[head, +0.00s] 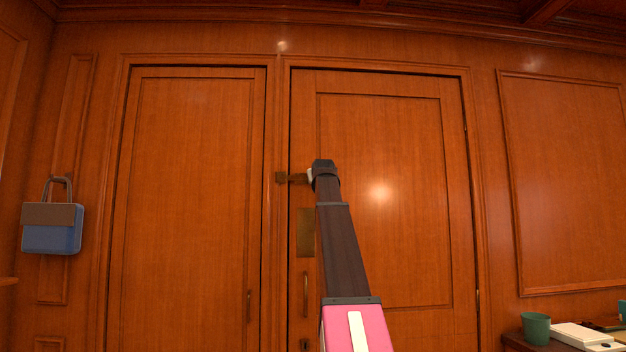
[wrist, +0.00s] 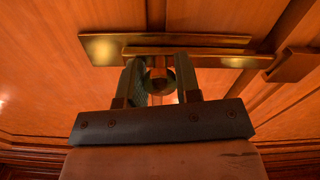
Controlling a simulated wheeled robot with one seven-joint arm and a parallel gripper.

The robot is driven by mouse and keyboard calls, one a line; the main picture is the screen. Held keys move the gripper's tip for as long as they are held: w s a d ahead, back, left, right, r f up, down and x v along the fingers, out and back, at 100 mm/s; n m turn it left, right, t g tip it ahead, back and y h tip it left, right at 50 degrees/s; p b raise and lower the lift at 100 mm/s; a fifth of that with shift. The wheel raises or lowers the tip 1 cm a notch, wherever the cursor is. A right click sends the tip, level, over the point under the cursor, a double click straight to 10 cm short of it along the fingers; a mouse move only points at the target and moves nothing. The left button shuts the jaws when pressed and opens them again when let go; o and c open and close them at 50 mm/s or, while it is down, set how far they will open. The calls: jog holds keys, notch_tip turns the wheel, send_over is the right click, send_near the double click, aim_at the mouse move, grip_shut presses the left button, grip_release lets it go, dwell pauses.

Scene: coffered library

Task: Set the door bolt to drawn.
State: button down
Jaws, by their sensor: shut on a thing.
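The brass door bolt (head: 297,178) is mounted on the right-hand door (head: 385,240), near its left edge. Its keeper (head: 282,178) is on the frame strip left of that door. My gripper (head: 312,175) is at the bolt, hiding its right part in the head view. In the wrist view, my gripper's fingers (wrist: 160,78) are shut around the bolt's round knob (wrist: 158,80). The bolt's bar (wrist: 235,61) runs right to the keeper (wrist: 292,65). Its end is at the keeper's near edge; I cannot tell whether it is inside. The backplate (wrist: 105,47) lies behind the bar.
Below the bolt are a brass plate (head: 305,233) and a pull handle (head: 306,294). A blue and brown bag (head: 52,238) hangs on the left wall.

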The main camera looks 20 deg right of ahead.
jog(key=shift+s+d, duration=0.25)
jog(key=shift+d, duration=0.65)
jog(key=c, duration=0.8)
grip_release()
jog(key=shift+d, duration=0.1)
jog(key=shift+s, duration=0.1)
jog(key=v, duration=1)
jog(key=shift+s, duration=0.35)
